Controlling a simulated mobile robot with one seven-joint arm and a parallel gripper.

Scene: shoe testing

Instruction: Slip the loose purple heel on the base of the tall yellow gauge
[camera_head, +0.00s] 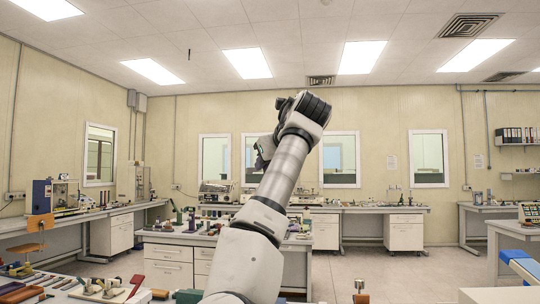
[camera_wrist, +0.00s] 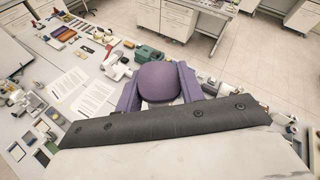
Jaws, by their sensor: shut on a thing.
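In the wrist view, a smooth, rounded purple heel (camera_wrist: 162,82) sits between the two purple-looking fingers of my gripper (camera_wrist: 158,88). The fingers are shut on it from the left and right, and it is held over the bench. My dark wrist edge hides its lower part. In the head view my arm stands raised in the middle, and the heel cannot be made out there. I cannot pick out the tall yellow gauge with certainty in either view.
Below the heel, the bench holds papers (camera_wrist: 97,95), a green box (camera_wrist: 148,54) and several small tools and parts. Bare floor (camera_wrist: 225,60) lies beyond the bench's far edge. In the head view, a cluttered bench (camera_head: 165,240) stands behind my arm, with open floor to the right.

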